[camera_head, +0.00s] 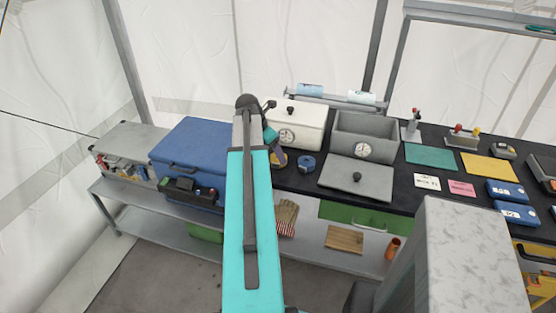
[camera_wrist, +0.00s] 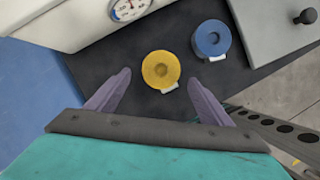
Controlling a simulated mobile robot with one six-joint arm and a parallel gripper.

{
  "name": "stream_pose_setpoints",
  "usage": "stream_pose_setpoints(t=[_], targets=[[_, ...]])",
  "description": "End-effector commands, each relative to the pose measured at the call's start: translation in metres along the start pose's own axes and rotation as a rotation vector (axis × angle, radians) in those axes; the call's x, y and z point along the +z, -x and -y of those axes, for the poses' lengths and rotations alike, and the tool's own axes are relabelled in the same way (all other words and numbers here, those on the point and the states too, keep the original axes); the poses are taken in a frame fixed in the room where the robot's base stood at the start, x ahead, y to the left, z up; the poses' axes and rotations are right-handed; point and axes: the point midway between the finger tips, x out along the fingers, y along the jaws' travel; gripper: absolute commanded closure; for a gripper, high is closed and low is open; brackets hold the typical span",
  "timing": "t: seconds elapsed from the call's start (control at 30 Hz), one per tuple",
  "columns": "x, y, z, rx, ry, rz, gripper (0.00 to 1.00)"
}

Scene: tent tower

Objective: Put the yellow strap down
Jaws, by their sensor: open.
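The yellow strap (camera_wrist: 161,70) is a round roll with a short pale tail. In the wrist view it lies flat on the dark bench top, just beyond and between my open fingertips, and neither finger appears to touch it. My gripper (camera_wrist: 160,80) is open and empty, its two purple-grey fingers spread to either side. In the head view my gripper (camera_head: 278,158) is over the bench in front of the white box, and my arm hides most of the space around it. A sliver of yellow shows by the fingers there.
A blue strap roll (camera_wrist: 212,39) lies right of the yellow one. A white box with a dial (camera_head: 297,125) stands behind, and a grey open box (camera_head: 365,122) with its lid (camera_head: 357,178) is to the right. A blue case (camera_head: 188,146) is at the left.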

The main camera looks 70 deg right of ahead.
Motion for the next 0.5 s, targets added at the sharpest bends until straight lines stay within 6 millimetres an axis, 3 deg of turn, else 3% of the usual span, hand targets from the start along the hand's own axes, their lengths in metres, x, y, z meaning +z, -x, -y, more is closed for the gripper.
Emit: stream_pose_setpoints(t=[0.3,0.5], targets=[[0.002,-0.027,0.001,-0.001,0.0,-0.001,0.26],[0.001,-0.034,0.001,0.0,0.0,0.0,0.26]])
